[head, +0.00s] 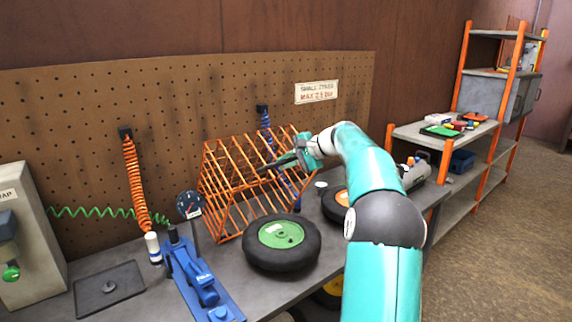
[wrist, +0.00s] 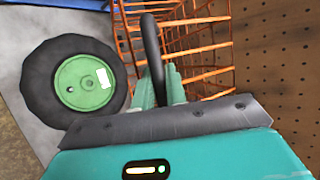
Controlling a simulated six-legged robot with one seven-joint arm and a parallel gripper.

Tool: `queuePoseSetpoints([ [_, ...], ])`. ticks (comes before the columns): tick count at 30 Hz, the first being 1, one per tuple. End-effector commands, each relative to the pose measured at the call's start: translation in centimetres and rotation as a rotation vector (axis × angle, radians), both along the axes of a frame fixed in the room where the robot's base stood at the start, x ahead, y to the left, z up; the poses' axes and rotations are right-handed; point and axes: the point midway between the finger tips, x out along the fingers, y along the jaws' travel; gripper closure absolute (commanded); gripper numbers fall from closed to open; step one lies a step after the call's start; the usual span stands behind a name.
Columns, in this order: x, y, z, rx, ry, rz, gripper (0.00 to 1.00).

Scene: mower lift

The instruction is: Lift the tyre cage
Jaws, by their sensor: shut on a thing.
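The tyre cage (head: 235,180) is an orange wire frame with sloping sides. It stands on the grey bench against the pegboard, and its bars also show in the wrist view (wrist: 205,50). My gripper (head: 292,160) is at the cage's upper right side. In the wrist view my gripper's fingers (wrist: 160,88) are closed around a dark, rounded bar (wrist: 152,48) that looks like the cage's handle. I cannot tell whether the cage's base is clear of the bench.
A tyre with a green hub (head: 282,242) lies just in front of the cage. A tyre with an orange hub (head: 337,202) is to its right. A blue tool (head: 198,280) and a gauge (head: 189,205) stand to the left. Orange shelving (head: 480,130) is at right.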

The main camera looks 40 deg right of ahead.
Motion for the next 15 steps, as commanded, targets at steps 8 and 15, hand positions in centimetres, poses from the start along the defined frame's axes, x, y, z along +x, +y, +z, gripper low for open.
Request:
queuePoseSetpoints([
  [8, -0.17, -0.06, 0.13, -0.001, -0.001, -0.002, 1.0],
  [15, -0.12, -0.07, 0.14, -0.002, -0.001, -0.001, 0.79],
])
